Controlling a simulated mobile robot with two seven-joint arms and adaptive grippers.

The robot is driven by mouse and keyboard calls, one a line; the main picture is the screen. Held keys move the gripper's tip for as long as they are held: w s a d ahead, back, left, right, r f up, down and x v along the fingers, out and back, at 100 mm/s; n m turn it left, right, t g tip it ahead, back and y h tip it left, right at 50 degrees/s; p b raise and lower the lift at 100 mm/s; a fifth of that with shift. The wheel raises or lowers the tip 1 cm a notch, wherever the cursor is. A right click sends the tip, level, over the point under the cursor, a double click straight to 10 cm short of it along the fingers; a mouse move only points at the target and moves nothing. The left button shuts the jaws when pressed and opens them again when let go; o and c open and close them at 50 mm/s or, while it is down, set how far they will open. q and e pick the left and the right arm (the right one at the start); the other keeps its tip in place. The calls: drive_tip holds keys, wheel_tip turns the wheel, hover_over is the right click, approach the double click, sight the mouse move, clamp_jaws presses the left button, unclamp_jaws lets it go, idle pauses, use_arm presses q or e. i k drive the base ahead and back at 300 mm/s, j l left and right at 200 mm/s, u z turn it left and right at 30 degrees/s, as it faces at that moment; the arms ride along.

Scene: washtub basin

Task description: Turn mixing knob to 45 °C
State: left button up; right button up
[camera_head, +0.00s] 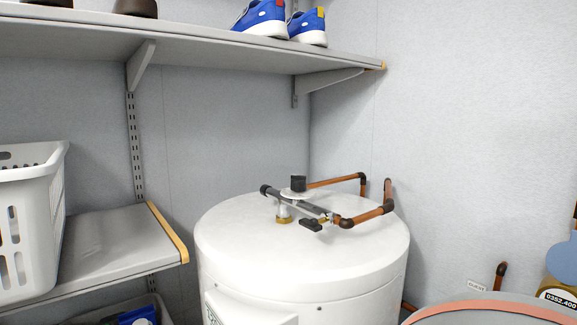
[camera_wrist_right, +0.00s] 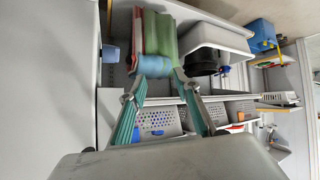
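The mixing knob (camera_head: 298,183) is a small black upright cylinder on a pale round dial (camera_head: 297,194). It sits on the valve and pipe assembly on top of a white tank (camera_head: 300,265). The dial's markings are too small to read. A black lever handle (camera_head: 311,225) sits lower, in front of the knob. Neither gripper is in the head view. In the right wrist view, my right gripper (camera_wrist_right: 160,80) has its two teal fingers apart, with shelves and rolled cloths beyond them. The knob is not in the right wrist view. My left gripper is not in view.
Copper pipes (camera_head: 372,214) run from the valve toward the wall. A shelf (camera_head: 190,38) with blue shoes (camera_head: 262,18) hangs above. A white basket (camera_head: 30,220) stands on a lower shelf (camera_head: 120,250) at left. A pink-rimmed round object (camera_head: 490,307) is at lower right.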

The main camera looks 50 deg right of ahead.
sight(298, 182)
drive_tip(key=i+j+z, duration=0.1)
drive_tip(key=j+z, duration=0.2)
drive_tip(key=i+j+z, duration=0.1)
drive_tip(key=z, duration=0.6)
drive_tip(key=i+l+z, duration=0.1)
drive_tip(key=z, duration=0.4)
drive_tip(key=i+z, duration=0.15)
drive_tip(key=z, duration=0.3)
drive_tip(key=k+l+z, duration=0.1)
drive_tip(key=l+z, duration=0.45)
drive_tip(key=k+j+z, duration=0.1)
drive_tip(key=k+z, duration=0.2)
drive_tip(key=i+l, duration=0.1)
drive_tip(key=i, duration=0.3)
drive_tip(key=j+u, duration=0.1)
